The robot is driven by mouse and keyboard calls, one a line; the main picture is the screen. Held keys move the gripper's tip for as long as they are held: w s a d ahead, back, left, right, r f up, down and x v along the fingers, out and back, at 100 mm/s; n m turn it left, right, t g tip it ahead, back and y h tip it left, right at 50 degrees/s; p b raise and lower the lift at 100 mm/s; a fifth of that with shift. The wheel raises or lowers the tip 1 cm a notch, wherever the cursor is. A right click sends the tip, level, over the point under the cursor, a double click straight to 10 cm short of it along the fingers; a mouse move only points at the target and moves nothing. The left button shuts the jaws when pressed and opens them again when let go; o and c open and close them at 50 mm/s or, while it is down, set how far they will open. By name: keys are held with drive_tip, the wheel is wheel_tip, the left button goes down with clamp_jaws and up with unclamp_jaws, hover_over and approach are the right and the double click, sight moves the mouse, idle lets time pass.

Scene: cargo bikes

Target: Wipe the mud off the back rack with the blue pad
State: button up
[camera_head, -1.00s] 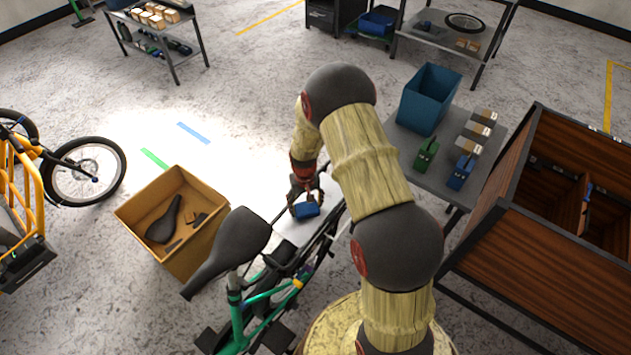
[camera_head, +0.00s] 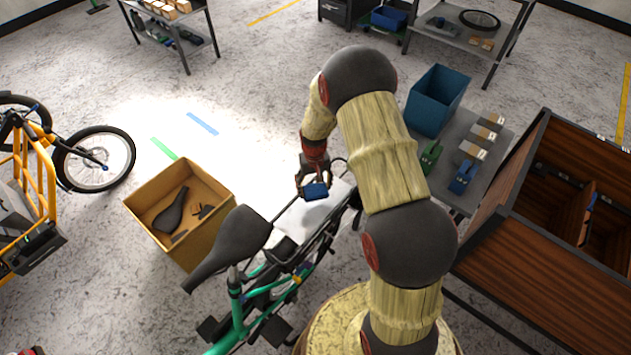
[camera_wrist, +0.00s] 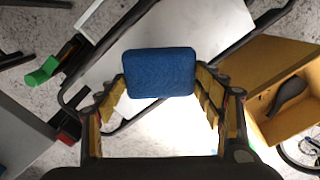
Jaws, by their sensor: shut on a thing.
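My gripper (camera_head: 312,182) is shut on the blue pad (camera_head: 315,191), which also shows between the fingers in the wrist view (camera_wrist: 160,72). The back rack (camera_head: 298,222) of the green bike has a pale, flat top behind the black saddle. The pad is over the far end of the rack in the head view; I cannot tell whether it touches. In the wrist view the rack's pale top (camera_wrist: 215,28) and black side tubes lie beneath the pad. I cannot make out any mud on the visible part of the rack; the pad and fingers hide some of it.
An open cardboard box (camera_head: 165,238) with a saddle inside stands left of the bike. A grey table (camera_head: 460,195) with a blue bin (camera_head: 437,100) and a wooden cargo box (camera_head: 545,245) stand right. An orange bike (camera_head: 40,160) is far left.

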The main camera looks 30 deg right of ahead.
drive_tip(key=shift+r+p, duration=0.45)
drive_tip(key=shift+r, duration=0.55)
